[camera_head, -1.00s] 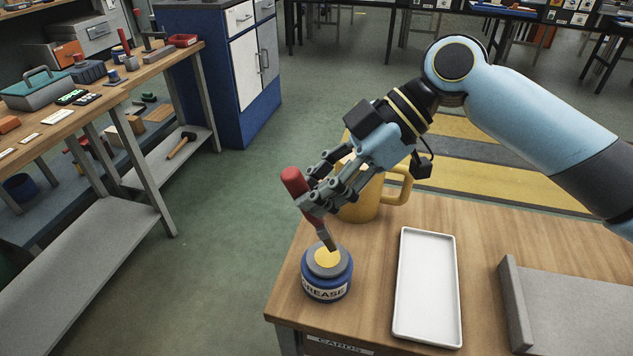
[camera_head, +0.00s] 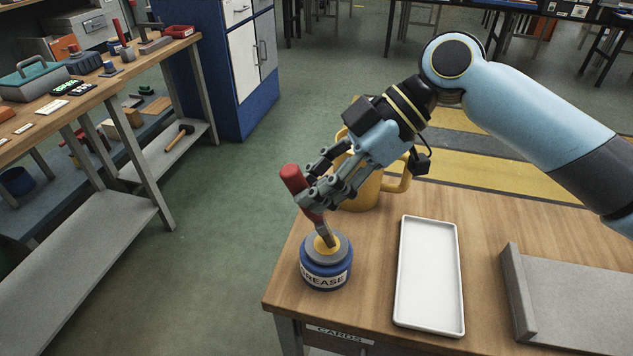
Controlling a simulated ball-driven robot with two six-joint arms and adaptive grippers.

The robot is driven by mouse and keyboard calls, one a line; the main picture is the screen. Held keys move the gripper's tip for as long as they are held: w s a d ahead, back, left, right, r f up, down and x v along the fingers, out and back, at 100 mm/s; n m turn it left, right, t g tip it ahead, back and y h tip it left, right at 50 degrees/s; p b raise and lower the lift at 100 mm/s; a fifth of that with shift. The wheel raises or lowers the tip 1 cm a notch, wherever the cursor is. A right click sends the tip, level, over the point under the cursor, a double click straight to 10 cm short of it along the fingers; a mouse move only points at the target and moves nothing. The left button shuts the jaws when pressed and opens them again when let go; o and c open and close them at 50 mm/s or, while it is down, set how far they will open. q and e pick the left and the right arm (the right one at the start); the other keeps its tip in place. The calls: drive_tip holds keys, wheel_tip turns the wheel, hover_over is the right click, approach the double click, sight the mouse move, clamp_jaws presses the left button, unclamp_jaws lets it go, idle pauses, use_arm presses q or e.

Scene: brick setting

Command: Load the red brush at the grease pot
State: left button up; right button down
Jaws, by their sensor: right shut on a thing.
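The red brush (camera_head: 292,179) has a red handle and a metal neck, and it tilts with its tip down. My right gripper (camera_head: 318,193) is shut on its handle. The brush's lower end meets the yellow grease in the open top of the grease pot (camera_head: 327,272). The very tip is hidden, so how deep it sits cannot be told. The pot is blue with a grey collar and a GREASE label, and stands upright near the table's left edge. My left gripper is not in view.
A yellow mug (camera_head: 367,190) stands just behind my right gripper. An empty white tray (camera_head: 429,275) lies right of the pot on the wooden table (camera_head: 480,222). A grey raised-edge block (camera_head: 570,305) is further right. A tool bench (camera_head: 130,88) stands apart at the left.

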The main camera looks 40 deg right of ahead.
sight(298, 168)
drive_tip(key=shift+f+b, duration=0.6)
drive_tip(key=shift+f, duration=0.2)
idle(1.3)
wheel_tip(298, 168, up, 7)
drive_tip(key=p, duration=0.5)
drive_tip(key=shift+r+p, duration=0.15)
drive_tip(key=shift+p, duration=0.25)
idle(0.5)
